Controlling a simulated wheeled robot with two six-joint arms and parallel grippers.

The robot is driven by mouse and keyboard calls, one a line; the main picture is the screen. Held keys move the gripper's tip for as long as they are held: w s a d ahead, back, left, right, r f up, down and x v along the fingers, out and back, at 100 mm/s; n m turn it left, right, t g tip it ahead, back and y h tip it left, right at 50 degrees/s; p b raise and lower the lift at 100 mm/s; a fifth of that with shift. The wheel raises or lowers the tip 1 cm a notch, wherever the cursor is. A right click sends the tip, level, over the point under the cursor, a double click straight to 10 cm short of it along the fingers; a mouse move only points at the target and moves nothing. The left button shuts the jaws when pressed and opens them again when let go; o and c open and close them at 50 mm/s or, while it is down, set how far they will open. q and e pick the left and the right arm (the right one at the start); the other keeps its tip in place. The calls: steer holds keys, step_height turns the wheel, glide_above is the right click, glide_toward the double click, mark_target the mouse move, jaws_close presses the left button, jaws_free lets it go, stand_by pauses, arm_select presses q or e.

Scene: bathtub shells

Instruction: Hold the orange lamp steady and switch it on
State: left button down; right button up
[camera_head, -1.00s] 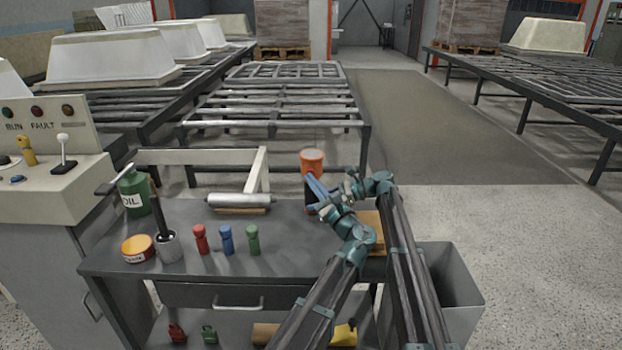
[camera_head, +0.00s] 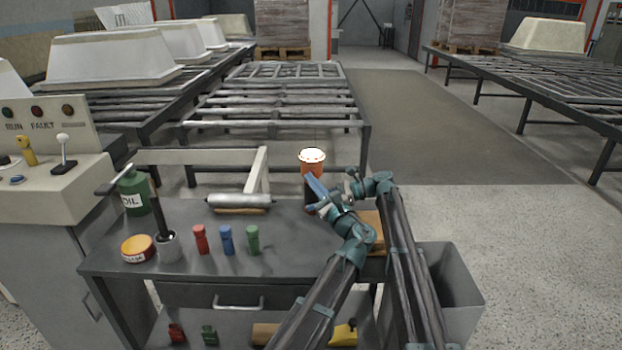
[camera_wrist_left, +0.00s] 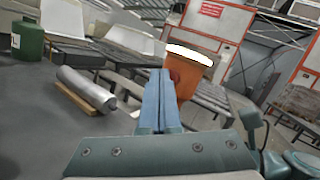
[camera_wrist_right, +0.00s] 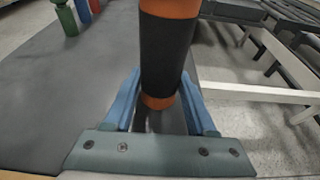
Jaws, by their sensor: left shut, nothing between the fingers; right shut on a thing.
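The orange lamp (camera_head: 313,160) stands upright at the back right of the grey workbench. It has a dark grip band, and its top glows white. In the left wrist view the lamp (camera_wrist_left: 188,88) shows a lit white band and a red button (camera_wrist_left: 175,75) on its side. My left gripper (camera_head: 313,181) is shut and empty. Its blue fingertips are close to the button; whether they touch it I cannot tell. My right gripper (camera_wrist_right: 159,88) is shut on the lamp, its fingers either side of the dark band (camera_wrist_right: 167,55). In the head view my arms partly hide the lamp's lower part.
A metal roller (camera_head: 238,201) lies left of the lamp. Red, blue and green pegs (camera_head: 227,240), a round orange tin (camera_head: 137,248), a metal cup (camera_head: 168,247) and a green oil can (camera_head: 134,192) stand further left. A grey bin (camera_head: 465,290) is at the right.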

arm_select(q)
steer(key=shift+s, duration=0.4)
steer(key=shift+s, duration=0.1)
steer(key=s, duration=0.6)
steer(key=shift+a, duration=0.15)
steer(key=shift+w, duration=0.1)
arm_select(e)
steer(key=o, duration=1.1)
steer(key=shift+c, duration=0.2)
